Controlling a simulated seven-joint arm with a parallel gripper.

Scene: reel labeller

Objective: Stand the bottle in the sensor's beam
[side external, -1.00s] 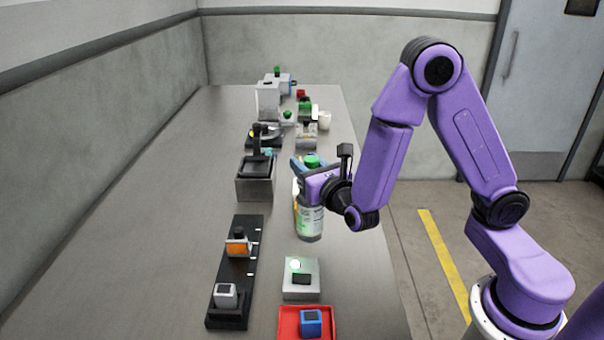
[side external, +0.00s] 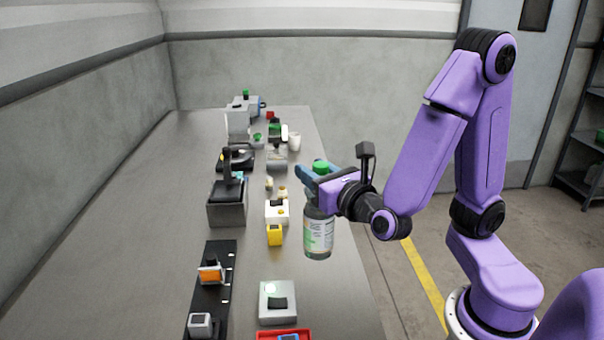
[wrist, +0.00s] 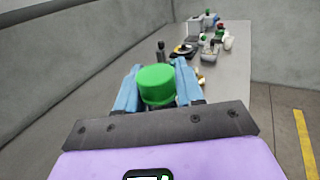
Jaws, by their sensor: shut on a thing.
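My gripper (side external: 322,178) is shut on a clear bottle (side external: 319,235) with a green cap and a printed label. The blue fingers grip it near the neck, just under the cap. The bottle is upright, over the right edge side of the steel table; I cannot tell its height above the surface. In the wrist view the green cap (wrist: 156,84) sits between the blue fingers, and the body is hidden. On the table's left part a black rail (side external: 207,290) carries an orange unit (side external: 211,273) and a grey unit (side external: 200,324). I cannot tell which thing is the sensor.
The table's left side is clear.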

